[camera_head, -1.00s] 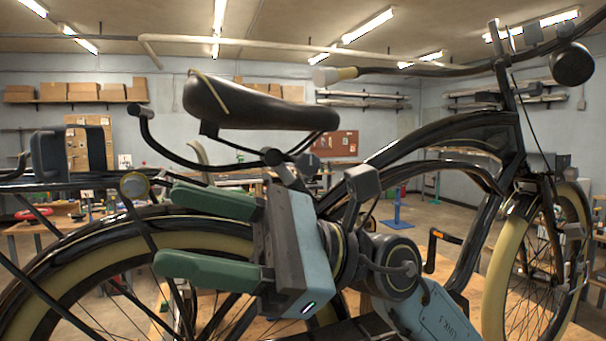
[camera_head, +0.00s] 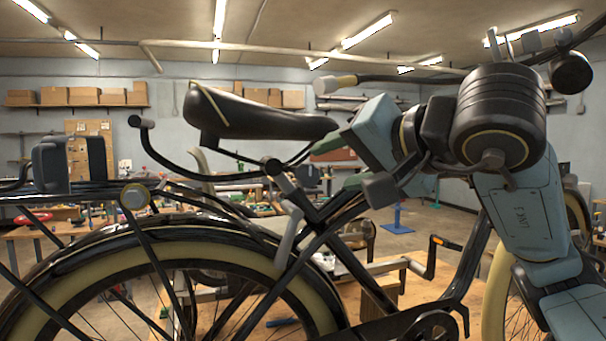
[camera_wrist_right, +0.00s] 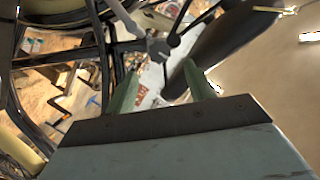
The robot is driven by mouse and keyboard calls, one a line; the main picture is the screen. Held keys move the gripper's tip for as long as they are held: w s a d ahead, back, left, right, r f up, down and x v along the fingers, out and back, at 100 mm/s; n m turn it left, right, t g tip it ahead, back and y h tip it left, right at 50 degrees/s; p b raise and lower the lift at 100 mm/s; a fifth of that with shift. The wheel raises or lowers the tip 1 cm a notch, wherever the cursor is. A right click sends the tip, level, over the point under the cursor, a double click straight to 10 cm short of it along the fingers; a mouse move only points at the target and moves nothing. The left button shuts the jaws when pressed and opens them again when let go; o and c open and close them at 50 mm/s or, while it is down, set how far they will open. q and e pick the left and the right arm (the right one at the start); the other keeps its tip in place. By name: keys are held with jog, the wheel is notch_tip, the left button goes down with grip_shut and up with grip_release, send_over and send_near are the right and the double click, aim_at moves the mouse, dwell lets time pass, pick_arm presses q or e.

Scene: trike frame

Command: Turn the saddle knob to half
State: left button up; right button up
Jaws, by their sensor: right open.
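The black saddle (camera_head: 255,115) sits at the upper left of the bike in the head view. Below it is the dark clamp area with a rounded knob-like end (camera_head: 272,165), which I take for the saddle knob; a grey lever (camera_head: 290,225) hangs below. In the right wrist view the dark knob (camera_wrist_right: 158,50) lies just beyond the fingertips. My left gripper is not in view.
A curved bar with a round end (camera_head: 140,122) is left of the saddle. A wooden table top (camera_head: 400,295) lies beneath. Workbenches stand behind.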

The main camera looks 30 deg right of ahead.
aim_at(313, 173)
jog(key=p+x, duration=0.1)
jog(key=x, duration=0.9)
jog(key=shift+p, duration=0.35)
jog(key=c, duration=1)
jog(key=shift+o, duration=0.2)
